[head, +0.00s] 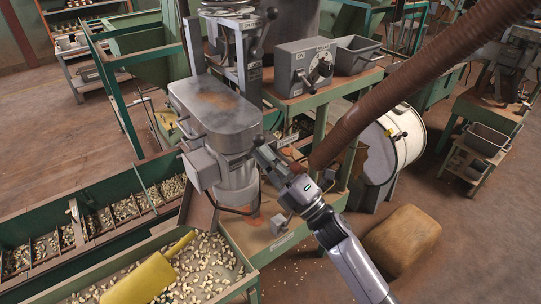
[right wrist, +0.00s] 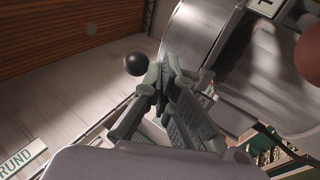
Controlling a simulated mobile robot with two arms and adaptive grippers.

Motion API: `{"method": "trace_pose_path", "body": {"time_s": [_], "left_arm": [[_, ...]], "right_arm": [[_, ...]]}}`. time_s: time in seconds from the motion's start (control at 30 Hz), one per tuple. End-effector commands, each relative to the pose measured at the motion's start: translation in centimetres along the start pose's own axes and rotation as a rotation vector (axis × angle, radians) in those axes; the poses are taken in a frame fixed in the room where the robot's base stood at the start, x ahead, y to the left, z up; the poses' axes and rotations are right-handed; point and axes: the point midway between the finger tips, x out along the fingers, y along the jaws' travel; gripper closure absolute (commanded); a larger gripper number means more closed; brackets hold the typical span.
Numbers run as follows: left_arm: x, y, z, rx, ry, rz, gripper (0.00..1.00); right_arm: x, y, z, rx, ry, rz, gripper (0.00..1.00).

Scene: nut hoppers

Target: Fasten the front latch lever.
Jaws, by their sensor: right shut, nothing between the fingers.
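A grey metal machine (head: 212,108) with a rounded housing stands at the centre of the head view. My right gripper (head: 264,153) is at its right side, fingers pointing at the housing. In the right wrist view the gripper (right wrist: 168,66) is shut and empty. A round black knob (right wrist: 136,64), which looks like the end of the latch lever, shows just left of the fingertips. I cannot tell whether they touch. The lever's arm is hidden behind the fingers, and I cannot make out the latch clearly in the head view. My left gripper is not in view.
A thick brown hose (head: 398,85) crosses above my right arm. A control box (head: 304,66) with a dial stands on the green bench behind. A nut trough with a yellow scoop (head: 147,278) is at the front left. A white drum (head: 408,136) stands to the right.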

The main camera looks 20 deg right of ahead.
Motion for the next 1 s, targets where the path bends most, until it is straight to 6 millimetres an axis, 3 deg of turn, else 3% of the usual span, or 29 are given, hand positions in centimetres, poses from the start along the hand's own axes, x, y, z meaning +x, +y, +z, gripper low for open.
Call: {"method": "trace_pose_path", "body": {"time_s": [0.4, 1.0], "left_arm": [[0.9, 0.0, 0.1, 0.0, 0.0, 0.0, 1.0], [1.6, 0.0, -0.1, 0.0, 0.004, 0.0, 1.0]], "right_arm": [[2.4, 0.2, 0.8, -0.003, 0.002, 0.005, 1.0], [3.6, 0.3, 1.0, -0.001, 0.0, 0.004, 1.0]]}}
